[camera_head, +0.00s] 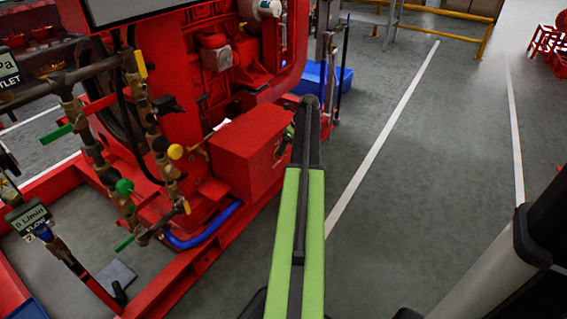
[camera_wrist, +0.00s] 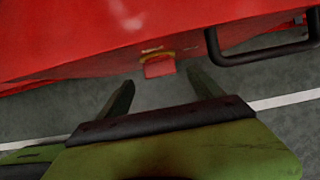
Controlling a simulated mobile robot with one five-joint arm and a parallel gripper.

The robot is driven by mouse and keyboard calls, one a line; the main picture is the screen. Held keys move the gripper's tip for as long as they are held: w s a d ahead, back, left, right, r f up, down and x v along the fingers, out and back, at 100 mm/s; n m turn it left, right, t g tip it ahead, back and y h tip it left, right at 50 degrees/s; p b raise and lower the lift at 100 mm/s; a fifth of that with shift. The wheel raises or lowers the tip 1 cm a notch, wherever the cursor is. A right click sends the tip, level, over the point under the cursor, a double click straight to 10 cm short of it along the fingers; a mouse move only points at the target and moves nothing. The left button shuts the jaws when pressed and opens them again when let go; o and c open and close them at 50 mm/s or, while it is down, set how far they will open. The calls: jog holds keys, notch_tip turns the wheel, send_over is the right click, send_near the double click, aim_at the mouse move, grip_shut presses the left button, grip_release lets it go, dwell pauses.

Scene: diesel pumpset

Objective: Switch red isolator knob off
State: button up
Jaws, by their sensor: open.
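The red isolator knob (camera_wrist: 160,69) shows in the wrist view as a small red block with a yellow collar behind it, on the side of a red box (camera_wrist: 95,38). My gripper (camera_wrist: 161,86) is open, with one dark finger on each side of the knob in the picture. The fingertips look close to the knob, but I cannot tell whether they touch it. Nothing is held. In the head view the red box (camera_head: 247,155) stands beside the end of my green arm; the knob is hidden there and my gripper is mostly hidden behind my wrist.
A black handle (camera_wrist: 262,52) sticks out to the right of the knob. The red engine frame, brass valves (camera_head: 160,145) with yellow and green handles, and a blue hose (camera_head: 203,232) are left of my arm. A blue bin (camera_head: 322,78) is behind.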

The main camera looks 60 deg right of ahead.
aim_at(284, 155)
jog(key=b+x, duration=0.2)
jog(key=x, duration=0.2)
jog(key=shift+c, duration=0.2)
